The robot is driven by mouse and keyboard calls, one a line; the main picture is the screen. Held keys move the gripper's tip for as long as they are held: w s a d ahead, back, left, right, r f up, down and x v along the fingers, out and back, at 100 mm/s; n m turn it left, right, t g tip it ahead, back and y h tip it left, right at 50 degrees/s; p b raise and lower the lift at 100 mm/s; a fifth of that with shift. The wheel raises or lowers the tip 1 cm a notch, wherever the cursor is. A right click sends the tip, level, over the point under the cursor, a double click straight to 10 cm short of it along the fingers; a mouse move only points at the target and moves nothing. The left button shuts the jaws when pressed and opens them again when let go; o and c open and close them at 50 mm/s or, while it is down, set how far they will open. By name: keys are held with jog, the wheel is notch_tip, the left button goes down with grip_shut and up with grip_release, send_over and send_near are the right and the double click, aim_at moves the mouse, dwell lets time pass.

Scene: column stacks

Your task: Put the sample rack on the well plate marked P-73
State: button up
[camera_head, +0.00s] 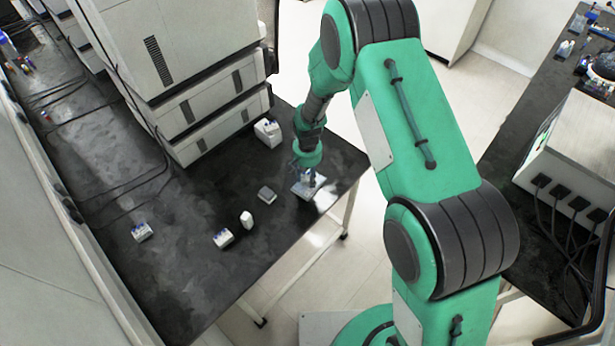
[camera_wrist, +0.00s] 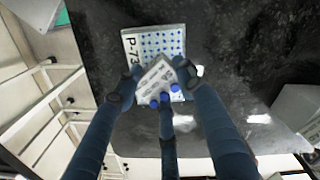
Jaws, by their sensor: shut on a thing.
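The well plate marked P-73 (camera_wrist: 131,47) lies flat on the black bench in the wrist view, its label on the left side and rows of blue wells on top. In the head view the plate (camera_head: 299,190) is near the bench's right edge, below my arm's end. My gripper (camera_wrist: 160,85) is shut on the sample rack (camera_wrist: 157,79), a small pale block with a printed label and blue caps. The rack is turned at an angle and covers the plate's near part. I cannot tell whether it touches the plate. My gripper (camera_head: 309,172) also shows in the head view.
Another small rack (camera_head: 141,232) is further left. A white box (camera_head: 268,132) stands behind, beside stacked instruments (camera_head: 205,105). Cables run along the left.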

aim_at(308, 177)
jog(key=shift+f, duration=0.1)
jog(key=o, duration=1.2)
jog(key=shift+c, duration=0.2)
notch_tip(308, 177, up, 12)
jog(key=p, duration=0.1)
jog(key=shift+r, duration=0.2)
dwell(0.4)
